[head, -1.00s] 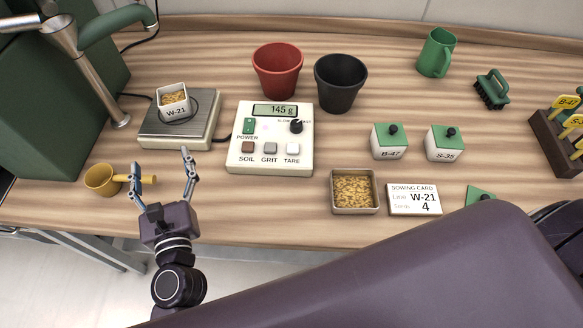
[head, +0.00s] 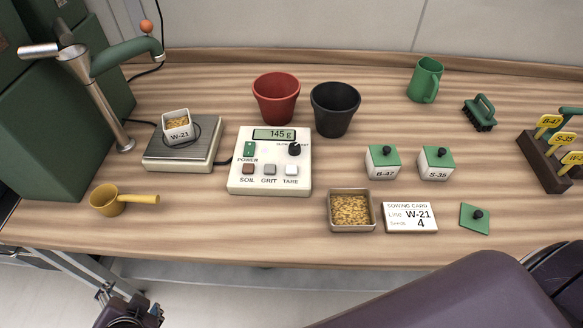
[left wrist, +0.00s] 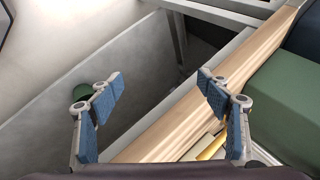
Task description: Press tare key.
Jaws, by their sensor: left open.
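The white control box (head: 270,160) sits mid-table, its display (head: 274,134) reading 145 g. The white tare key (head: 291,170) is at the right end of its lower row, beside the grit key (head: 270,170) and soil key (head: 249,169). A pot labelled W-21 (head: 178,137), holding yellowish seeds, stands on the scale (head: 185,158) left of the box. My left gripper (left wrist: 160,92) is open and empty in the left wrist view, below the table edge. In the head view only part of my left arm shows at the bottom left. My right gripper is not in view.
A yellow scoop (head: 108,201) lies at the table's left front. Red (head: 276,105) and black (head: 335,112) pots stand behind the box. A seed tray (head: 351,228) and sowing card (head: 410,217) are to its right. The table directly in front of the box is clear.

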